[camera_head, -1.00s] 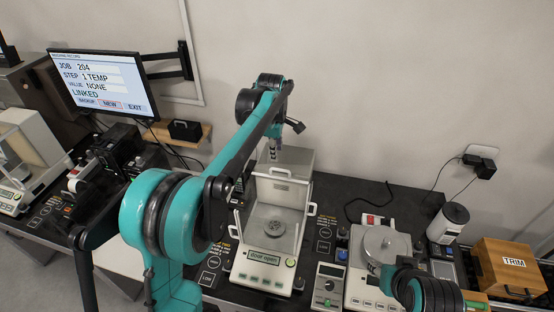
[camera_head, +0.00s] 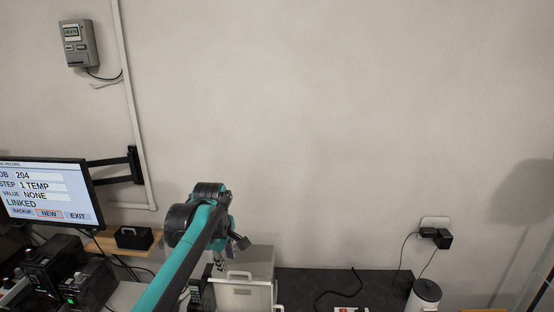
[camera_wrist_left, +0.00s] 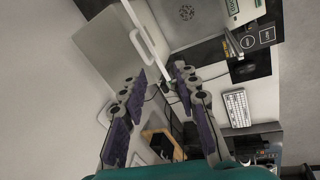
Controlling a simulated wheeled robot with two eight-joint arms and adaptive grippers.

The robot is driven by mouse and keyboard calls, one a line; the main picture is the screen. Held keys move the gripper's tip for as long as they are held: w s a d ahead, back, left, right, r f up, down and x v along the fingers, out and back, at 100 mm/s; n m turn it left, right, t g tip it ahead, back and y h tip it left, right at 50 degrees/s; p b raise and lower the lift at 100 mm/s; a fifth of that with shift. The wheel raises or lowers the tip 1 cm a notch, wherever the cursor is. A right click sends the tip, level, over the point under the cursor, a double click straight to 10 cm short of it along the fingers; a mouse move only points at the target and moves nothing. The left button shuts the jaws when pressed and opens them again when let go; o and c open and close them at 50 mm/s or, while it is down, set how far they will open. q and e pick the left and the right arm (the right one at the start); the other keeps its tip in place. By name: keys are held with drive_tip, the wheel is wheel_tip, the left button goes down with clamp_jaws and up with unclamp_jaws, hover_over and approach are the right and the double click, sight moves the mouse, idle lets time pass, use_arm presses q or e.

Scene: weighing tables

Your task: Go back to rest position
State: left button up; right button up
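My left gripper (camera_head: 220,264) is beside the left side of the pale balance housing (camera_head: 252,262) in the head view; my own arm partly covers it. In the left wrist view my left gripper (camera_wrist_left: 161,80) has its two purple-padded fingers apart, with nothing held between them. A white door handle (camera_wrist_left: 143,47) of the balance shows just beyond the fingertips; I cannot tell whether they touch. The balance's round pan (camera_wrist_left: 187,12) shows at the top of that view. My right gripper is not in view.
The monitor (camera_head: 48,190) reads job 204, step 1 TEMP, value NONE. A small grey display unit (camera_head: 77,44) hangs on the wall. A black box (camera_head: 134,238) sits on a wooden shelf. A white cylinder (camera_head: 425,293) stands at lower right. The wall area above is clear.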

use_arm(q)
drive_tip(key=s+a+f+m+t+b, duration=0.1)
drive_tip(key=s+f+m+t+b, duration=0.1)
drive_tip(key=s+f+m+b, duration=0.4)
drive_tip(key=s+a+f+m+t+b, duration=0.1)
drive_tip(key=s+f+m+b, duration=0.5)
drive_tip(key=s+f, duration=1)
drive_tip(key=s+m+t, duration=0.1)
drive_tip(key=s+m, duration=0.1)
drive_tip(key=s, duration=0.2)
drive_tip(key=shift+s+m, duration=0.15)
drive_tip(key=shift+m, duration=0.15)
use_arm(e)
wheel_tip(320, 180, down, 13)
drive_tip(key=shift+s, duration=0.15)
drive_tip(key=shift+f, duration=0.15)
